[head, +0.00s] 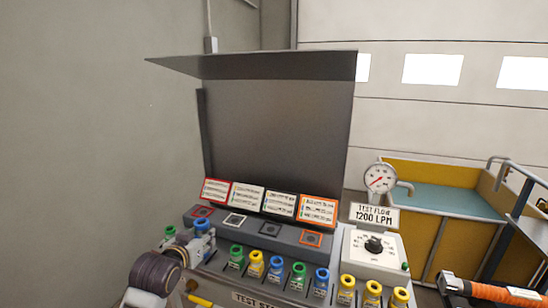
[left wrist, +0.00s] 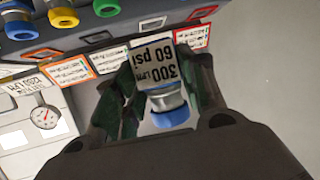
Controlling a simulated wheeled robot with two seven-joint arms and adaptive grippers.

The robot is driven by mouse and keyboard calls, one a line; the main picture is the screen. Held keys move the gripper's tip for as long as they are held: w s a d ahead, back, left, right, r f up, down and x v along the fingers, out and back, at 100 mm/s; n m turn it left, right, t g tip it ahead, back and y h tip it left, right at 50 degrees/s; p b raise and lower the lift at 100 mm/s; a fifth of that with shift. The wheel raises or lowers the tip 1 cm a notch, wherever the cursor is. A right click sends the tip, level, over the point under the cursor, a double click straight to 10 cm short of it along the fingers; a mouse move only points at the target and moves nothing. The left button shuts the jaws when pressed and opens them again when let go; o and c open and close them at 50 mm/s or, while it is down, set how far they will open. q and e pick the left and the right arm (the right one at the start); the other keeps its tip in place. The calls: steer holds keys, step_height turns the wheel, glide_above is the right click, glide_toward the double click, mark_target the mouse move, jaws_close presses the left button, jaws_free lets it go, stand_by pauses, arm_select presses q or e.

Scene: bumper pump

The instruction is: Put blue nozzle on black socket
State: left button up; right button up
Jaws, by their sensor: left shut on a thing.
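My left gripper (head: 193,246) is shut on a blue nozzle (head: 202,224) at the left end of the test stand. In the left wrist view the nozzle (left wrist: 169,103) sits between the fingers, with a white label reading 300 LPM, 60 psi and a blue rim. The black socket (head: 270,229) is a black-framed square on the grey ledge, to the right of the held nozzle. It also shows in the left wrist view (left wrist: 98,37), apart from the nozzle, and looks empty. My right gripper is not in view.
Red (head: 202,212), white (head: 235,220) and orange (head: 310,238) framed sockets share the ledge, with label cards behind. Several green, blue and yellow nozzles (head: 256,264) stand along the front. A dial panel (head: 374,246) and gauge (head: 380,178) stand at right. A dark panel (head: 280,120) rises behind.

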arm_select(q)
steer(key=s+f, duration=0.6)
steer(key=f, duration=0.3)
steer(key=s+f+n+y, duration=0.1)
steer(key=s+f, duration=0.4)
steer(key=f, duration=0.4)
steer(key=shift+s+f+p, duration=0.2)
steer(key=shift+s+p, duration=0.2)
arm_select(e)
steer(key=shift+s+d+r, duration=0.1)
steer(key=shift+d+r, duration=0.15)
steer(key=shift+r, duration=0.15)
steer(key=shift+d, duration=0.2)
arm_select(q)
steer(key=shift+a, duration=0.15)
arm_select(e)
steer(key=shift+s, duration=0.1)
